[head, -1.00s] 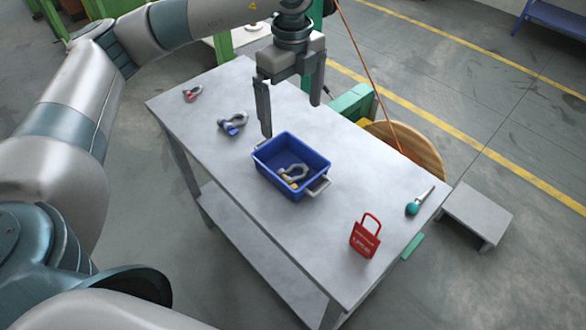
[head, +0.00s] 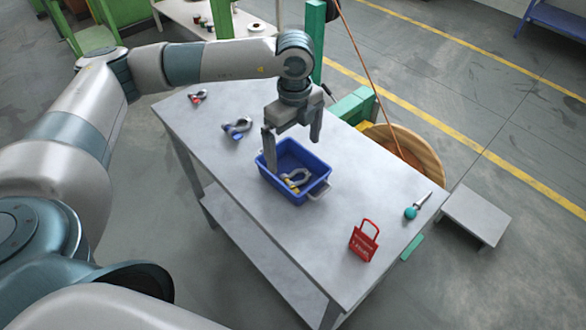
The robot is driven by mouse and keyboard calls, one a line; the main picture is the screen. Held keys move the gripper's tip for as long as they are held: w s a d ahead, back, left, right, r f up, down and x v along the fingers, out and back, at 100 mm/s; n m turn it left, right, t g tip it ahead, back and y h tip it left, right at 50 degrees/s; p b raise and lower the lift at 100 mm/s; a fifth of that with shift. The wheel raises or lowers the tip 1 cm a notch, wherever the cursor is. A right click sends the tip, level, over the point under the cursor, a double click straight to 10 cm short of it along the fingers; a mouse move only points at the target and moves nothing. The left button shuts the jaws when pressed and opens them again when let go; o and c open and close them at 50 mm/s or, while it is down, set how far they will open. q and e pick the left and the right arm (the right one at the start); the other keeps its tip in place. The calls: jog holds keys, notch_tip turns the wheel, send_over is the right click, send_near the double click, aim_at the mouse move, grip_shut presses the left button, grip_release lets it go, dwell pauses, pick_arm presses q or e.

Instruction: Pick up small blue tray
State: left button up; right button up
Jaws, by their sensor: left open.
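The small blue tray (head: 290,196) stands on the grey metal table (head: 250,222), with a metal shackle (head: 297,178) lying inside it. A pale handle shows at its near right end. My left gripper (head: 293,157) is open over the far left part of the tray, pointing down. One finger overlaps the tray's left end in the picture; the other is above and behind the far rim. I cannot tell whether either finger touches the tray. My right gripper is not in view.
A blue-pinned shackle (head: 238,128) and a red-pinned shackle (head: 198,97) lie at the table's far left. A red padlock-shaped tag (head: 363,241) and a teal-handled tool (head: 411,213) are at the right. A wooden reel (head: 405,150) stands behind the table.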

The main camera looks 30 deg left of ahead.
aim_at(293, 174)
pick_arm(q)
jog(key=shift+f+p, duration=0.3)
jog(key=shift+f, duration=1.15)
jog(key=shift+a+f+p, duration=0.15)
jog(key=shift+f+p, duration=0.35)
jog(key=shift+p, duration=0.1)
jog(key=f, duration=0.1)
jog(key=f+p, duration=0.1)
jog(key=f, duration=0.1)
jog(key=shift+w+a+p, duration=0.15)
jog(key=shift+w+p, duration=0.05)
jog(key=shift+p, duration=0.1)
jog(key=shift+f, duration=0.6)
